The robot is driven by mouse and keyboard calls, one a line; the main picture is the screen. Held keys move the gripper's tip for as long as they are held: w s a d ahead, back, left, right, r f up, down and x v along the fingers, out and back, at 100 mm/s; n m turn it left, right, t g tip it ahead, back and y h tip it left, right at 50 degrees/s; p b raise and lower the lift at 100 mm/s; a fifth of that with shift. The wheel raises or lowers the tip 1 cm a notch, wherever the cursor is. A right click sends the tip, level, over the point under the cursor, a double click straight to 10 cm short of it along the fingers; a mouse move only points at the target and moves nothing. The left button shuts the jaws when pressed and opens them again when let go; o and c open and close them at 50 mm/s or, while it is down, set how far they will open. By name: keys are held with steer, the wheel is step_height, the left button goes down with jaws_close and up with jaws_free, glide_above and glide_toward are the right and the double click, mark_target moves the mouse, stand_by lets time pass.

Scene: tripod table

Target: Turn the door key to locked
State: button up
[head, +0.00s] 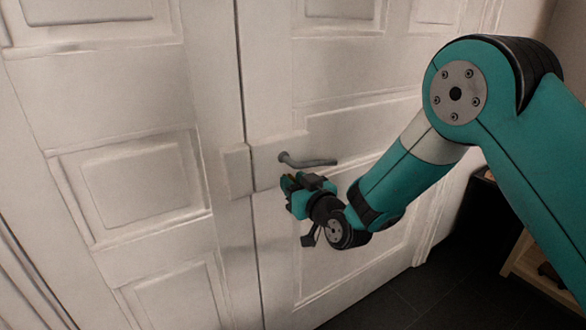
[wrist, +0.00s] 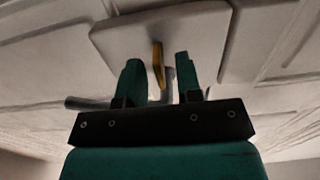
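A brass-yellow key (wrist: 158,64) stands out from a pale lock plate (wrist: 120,38) on the white door, with its flat bow seen nearly edge-on. My gripper (wrist: 159,76) is open, with one teal finger on each side of the key. A gap shows between the key and each finger, smaller on the right. In the head view my gripper (head: 292,182) is at the lock plate (head: 266,155), just below the grey lever handle (head: 310,161). Only a small orange-yellow speck of the key shows there, and the keyhole is not visible.
The lever handle (wrist: 86,103) also shows in the wrist view, partly hidden behind my gripper. The panelled double door (head: 120,180) fills most of the head view. A dark floor (head: 400,300) and a wooden piece of furniture (head: 535,262) are at lower right.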

steer(key=shift+w+a, duration=0.3)
steer(key=shift+w, duration=0.25)
jaws_close()
